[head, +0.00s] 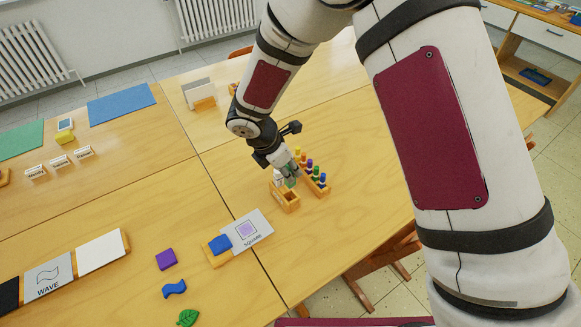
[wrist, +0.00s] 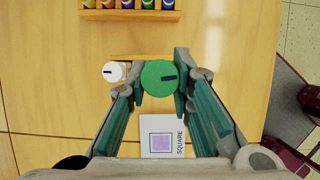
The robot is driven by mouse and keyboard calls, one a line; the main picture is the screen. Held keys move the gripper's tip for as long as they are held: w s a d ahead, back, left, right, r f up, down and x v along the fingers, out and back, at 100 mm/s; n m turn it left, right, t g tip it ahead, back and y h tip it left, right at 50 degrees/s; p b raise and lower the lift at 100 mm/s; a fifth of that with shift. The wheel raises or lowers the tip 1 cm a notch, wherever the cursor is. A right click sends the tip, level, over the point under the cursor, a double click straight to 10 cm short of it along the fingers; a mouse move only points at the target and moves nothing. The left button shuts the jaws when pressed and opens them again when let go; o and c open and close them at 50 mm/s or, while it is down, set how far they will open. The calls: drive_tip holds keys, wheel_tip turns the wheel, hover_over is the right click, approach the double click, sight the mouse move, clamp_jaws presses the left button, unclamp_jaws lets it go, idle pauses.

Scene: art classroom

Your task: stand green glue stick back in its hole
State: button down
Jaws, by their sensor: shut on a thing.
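In the head view my gripper (head: 290,182) points down over this holder (head: 287,201). The green stick's lower end and its hole are hidden, so I cannot tell whether it is in the hole or above it.
A wooden rack (head: 324,189) of several coloured sticks stands close behind the holder; it crosses the top of the wrist view (wrist: 100,15). A SQUARE card (head: 257,222), a blue block (head: 220,243) and a purple block (head: 166,259) lie toward the front left. Table right of the rack is clear.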

sight(288, 187)
drive_tip(key=shift+a+f+b, duration=0.1)
drive_tip(key=shift+f+b, duration=0.7)
drive_tip(key=shift+f, duration=1.3)
drive_tip(key=shift+f+b, duration=0.3)
drive_tip(key=shift+f, duration=0.25)
drive_tip(key=shift+f+b, duration=1.3)
drive_tip(key=shift+f, duration=0.05)
idle(2.0)
idle(0.3)
drive_tip(key=c, duration=1.3)
unclamp_jaws()
drive_tip(key=shift+c, duration=0.2)
drive_tip(key=shift+o, duration=1.2)
